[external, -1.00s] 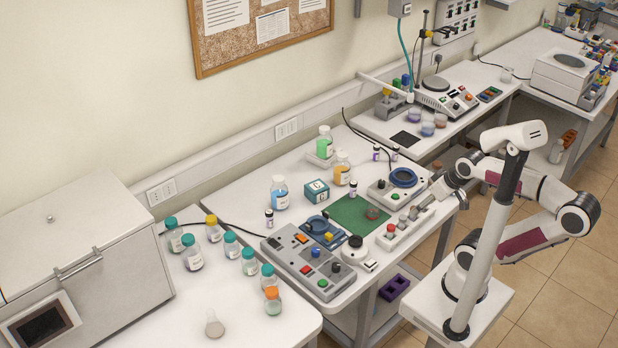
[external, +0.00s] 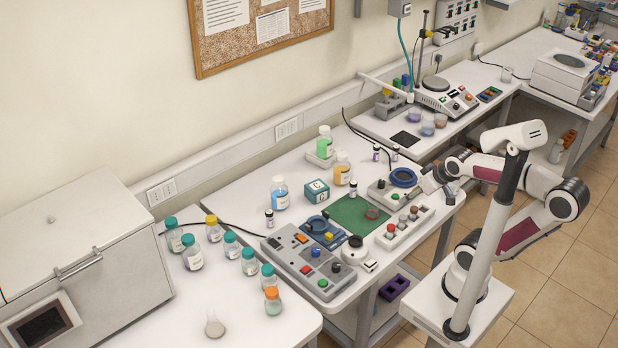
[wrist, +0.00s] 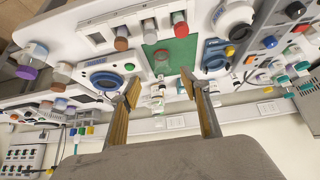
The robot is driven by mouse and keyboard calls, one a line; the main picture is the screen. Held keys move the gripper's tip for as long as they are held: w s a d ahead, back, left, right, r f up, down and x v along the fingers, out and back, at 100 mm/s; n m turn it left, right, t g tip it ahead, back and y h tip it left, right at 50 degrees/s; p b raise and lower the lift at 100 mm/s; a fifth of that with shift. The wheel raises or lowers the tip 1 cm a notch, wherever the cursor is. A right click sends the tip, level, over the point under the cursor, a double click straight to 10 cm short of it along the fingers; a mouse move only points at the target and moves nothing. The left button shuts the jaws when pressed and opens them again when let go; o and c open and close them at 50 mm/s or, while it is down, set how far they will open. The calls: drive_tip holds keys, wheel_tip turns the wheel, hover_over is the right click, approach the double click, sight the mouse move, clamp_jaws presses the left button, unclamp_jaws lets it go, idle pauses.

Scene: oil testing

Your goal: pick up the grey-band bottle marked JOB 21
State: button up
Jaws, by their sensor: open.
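Several small dark-capped bottles stand on the middle bench: one (external: 269,218) left of the blue-liquid bottle, one (external: 353,188) behind the green mat (external: 345,211), and two (external: 376,153) (external: 395,153) farther back. Their band colours and markings are too small to read, so I cannot tell which is JOB 21. My gripper (external: 424,187) is over the bench's right end, right of the green mat, apart from these bottles. In the wrist view, my gripper (wrist: 158,88) is open, with small bottles (wrist: 158,92) showing beyond and between its fingers.
A blue-liquid bottle (external: 280,193), an orange-liquid bottle (external: 342,170) and a teal box (external: 316,191) stand behind the mat. A grey control panel (external: 305,265) fills the front left. A device with a blue ring (external: 403,178) lies close to my gripper.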

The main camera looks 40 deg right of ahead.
drive_tip(key=w+d+f+t, duration=0.1)
drive_tip(key=w+d+t, duration=0.1)
drive_tip(key=w, duration=0.6)
drive_tip(key=w+d+f+t, duration=0.1)
drive_tip(key=w+d+t, duration=0.1)
drive_tip(key=w, duration=0.6)
drive_tip(key=t, duration=0.7)
approach(346, 157)
drive_tip(key=shift+w+d+f, duration=0.1)
drive_tip(key=shift+d+f, duration=0.05)
drive_tip(key=shift+f, duration=0.35)
drive_tip(key=shift+w, duration=3.4)
drive_tip(key=shift+w, duration=0.15)
drive_tip(key=shift+w+r, duration=0.15)
drive_tip(key=shift+w, duration=1.05)
drive_tip(key=shift+w+r, duration=0.1)
drive_tip(key=shift+w, duration=1.15)
clamp_jaws()
